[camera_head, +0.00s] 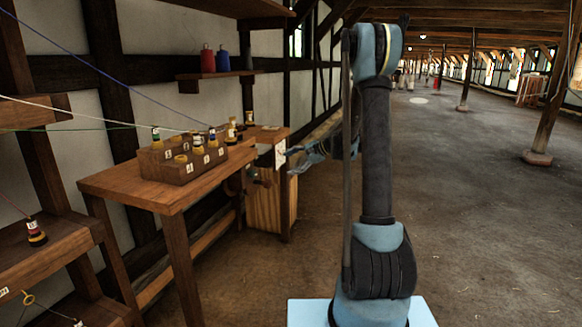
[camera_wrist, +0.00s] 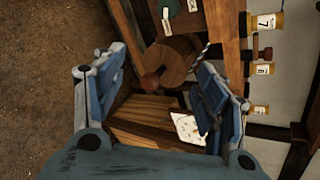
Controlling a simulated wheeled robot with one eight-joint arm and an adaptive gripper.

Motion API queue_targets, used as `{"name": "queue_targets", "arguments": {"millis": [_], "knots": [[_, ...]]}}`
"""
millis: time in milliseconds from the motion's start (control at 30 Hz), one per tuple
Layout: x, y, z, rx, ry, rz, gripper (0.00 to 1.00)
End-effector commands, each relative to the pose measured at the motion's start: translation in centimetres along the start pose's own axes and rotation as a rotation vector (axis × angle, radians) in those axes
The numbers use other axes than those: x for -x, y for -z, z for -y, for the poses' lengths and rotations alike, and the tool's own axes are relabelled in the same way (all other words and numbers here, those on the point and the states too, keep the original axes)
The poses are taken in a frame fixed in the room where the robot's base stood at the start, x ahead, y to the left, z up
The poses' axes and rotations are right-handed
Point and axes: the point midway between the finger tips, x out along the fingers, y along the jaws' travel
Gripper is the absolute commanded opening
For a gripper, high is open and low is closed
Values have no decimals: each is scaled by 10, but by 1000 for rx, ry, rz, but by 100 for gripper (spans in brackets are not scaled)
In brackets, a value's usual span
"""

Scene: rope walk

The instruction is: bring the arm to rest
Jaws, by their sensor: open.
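My arm stands upright in the middle of the head view, and its gripper (camera_head: 303,153) reaches left toward the bench end. In the wrist view my gripper (camera_wrist: 165,85) has its two blue fingers spread wide apart with nothing between them. Beyond the fingers are a round wooden drum with a knob (camera_wrist: 168,62), a slatted wooden crate (camera_wrist: 140,122) and a white marked card (camera_wrist: 187,128). The fingers appear apart from these. The card also shows in the head view (camera_head: 280,154), partly beside the gripper tips.
A wooden bench (camera_head: 140,187) on the left carries a numbered block (camera_head: 180,170) with several spools. Shelves with strung cords stand at far left. Red (camera_head: 208,59) and blue (camera_head: 223,60) containers sit on a wall shelf. A post (camera_head: 550,100) stands right; the floor between is clear.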

Motion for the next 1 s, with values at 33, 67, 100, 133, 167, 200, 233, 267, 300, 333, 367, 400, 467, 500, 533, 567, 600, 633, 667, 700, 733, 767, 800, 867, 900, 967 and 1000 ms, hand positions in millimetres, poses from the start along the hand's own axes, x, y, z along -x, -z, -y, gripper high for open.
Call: {"name": "queue_targets", "arguments": {"millis": [33,67,100,133,167,200,233,267,300,333,367,400,467,500,533,567,600,633,667,700,733,767,800,867,900,967,1000], "knots": [[9,-11,-3,22,-19,-12,66],[13,-16,-5,37,-30,-20,66],[19,-23,-9,56,-46,-30,66],[24,-29,-11,70,-58,-38,66],[28,-34,-14,85,-70,-45,66],[35,-41,-18,103,-85,-55,66],[39,-46,-21,118,-98,-62,66],[44,-51,-24,132,-110,-69,66],[50,-57,-28,151,-127,-79,66],[54,-63,-32,166,-138,-85,66],[59,-67,-35,180,-151,-92,66],[65,-74,-40,199,-167,-101,66],[74,-84,-48,227,-192,-113,66],[80,-90,-54,246,-210,-122,66],[84,-95,-58,260,-222,-128,66],[89,-99,-63,274,-236,-134,66],[94,-106,-69,293,-253,-141,66],[99,-110,-74,307,-266,-147,66],[103,-114,-78,320,-279,-152,66],[109,-120,-85,339,-297,-160,66],[113,-125,-90,353,-310,-165,66],[118,-129,-95,366,-324,-170,66],[123,-135,-103,385,-342,-176,66],[132,-143,-114,412,-369,-186,66],[137,-148,-121,431,-388,-192,66],[145,-156,-133,458,-416,-200,66],[150,-161,-141,475,-435,-206,66]]}}
